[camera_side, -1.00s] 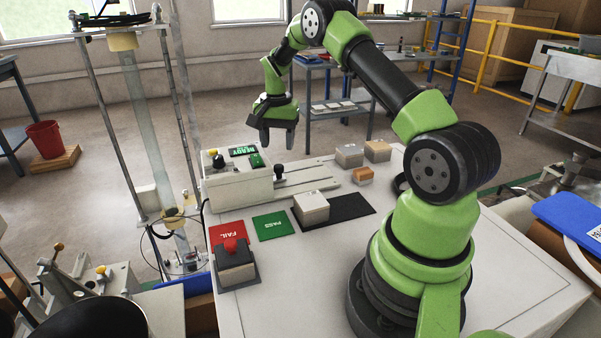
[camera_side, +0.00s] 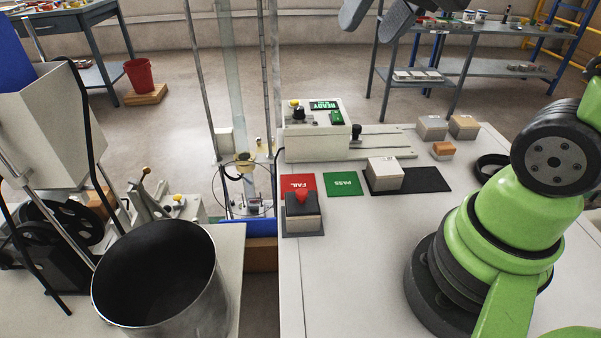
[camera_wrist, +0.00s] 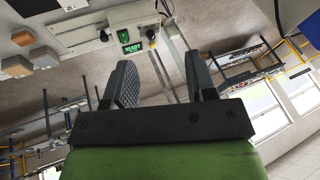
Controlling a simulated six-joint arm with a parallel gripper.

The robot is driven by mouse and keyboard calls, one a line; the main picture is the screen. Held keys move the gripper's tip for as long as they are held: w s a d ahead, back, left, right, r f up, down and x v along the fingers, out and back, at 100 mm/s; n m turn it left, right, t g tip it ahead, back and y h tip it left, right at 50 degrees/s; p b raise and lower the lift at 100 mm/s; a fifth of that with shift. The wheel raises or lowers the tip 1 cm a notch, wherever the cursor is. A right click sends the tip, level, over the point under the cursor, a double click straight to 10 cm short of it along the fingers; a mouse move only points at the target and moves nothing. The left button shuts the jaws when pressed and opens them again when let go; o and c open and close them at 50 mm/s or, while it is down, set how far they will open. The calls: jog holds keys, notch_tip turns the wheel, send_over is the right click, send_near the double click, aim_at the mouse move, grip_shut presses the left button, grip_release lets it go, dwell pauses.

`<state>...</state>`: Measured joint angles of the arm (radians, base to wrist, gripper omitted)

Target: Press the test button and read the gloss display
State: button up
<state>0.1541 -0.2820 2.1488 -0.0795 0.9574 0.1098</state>
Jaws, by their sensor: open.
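The gloss tester (camera_side: 312,143) is a pale box at the back left of the bench. Its green display (camera_side: 325,105) reads READY; the display also shows in the wrist view (camera_wrist: 131,48). A green button-like part (camera_side: 337,117) sits beside the display, and it shows in the wrist view too (camera_wrist: 123,36). The panel also has a yellow knob (camera_side: 293,103) and a black knob (camera_side: 299,115). I cannot tell for sure which is the test button. My gripper (camera_side: 370,24) is at the top edge, partly cut off. In the wrist view my gripper (camera_wrist: 161,66) is open and empty, apart from the tester.
A pale tile block (camera_side: 385,173) stands on a black mat (camera_side: 428,181). Red FAIL (camera_side: 297,183) and green PASS (camera_side: 347,184) pads lie left of it, with a red-topped block (camera_side: 301,213) in front. Several blocks stand at the back right.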

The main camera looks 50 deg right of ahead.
jog(key=s+a+f+n+t+y, duration=0.1)
jog(key=s+a+n, duration=0.2)
jog(key=s, duration=0.5)
jog(key=shift+s+a+t, duration=0.2)
jog(key=shift+a+t, duration=0.2)
jog(key=shift+a, duration=0.2)
